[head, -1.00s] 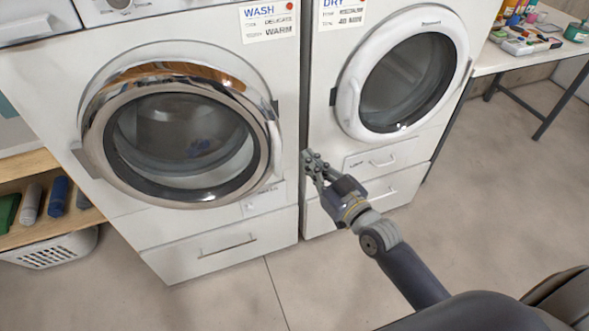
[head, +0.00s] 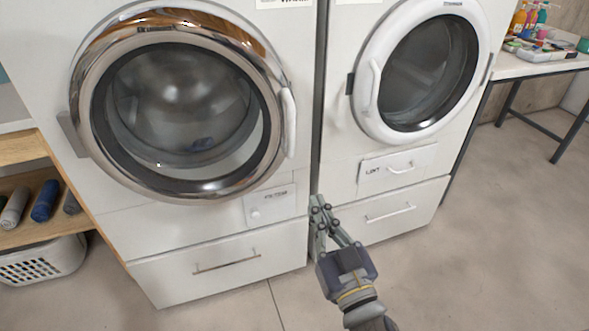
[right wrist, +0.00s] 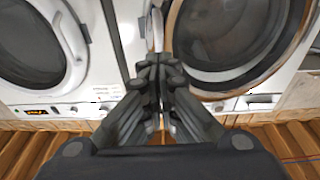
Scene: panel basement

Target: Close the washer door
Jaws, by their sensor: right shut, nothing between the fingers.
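The washer door (head: 84,130) is a chrome ring around dark glass, with a pale handle (head: 288,122) on its right side. It sits over or very close to its opening on the left machine. A coppery band of the surround shows above it. I cannot tell whether it is fully shut. My right gripper (head: 317,202) is shut and empty, low and right of the door, in front of the gap between the machines. The right wrist view shows its closed fingers (right wrist: 153,68) with the washer door (right wrist: 285,50) at the right. My left gripper is out of view.
The dryer (head: 345,150) stands to the right with its white round door (head: 365,115). A wooden shelf with rolled towels (head: 45,201) and a white basket (head: 40,262) are at left. A table (head: 510,66) with bottles stands at right. The floor in front is clear.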

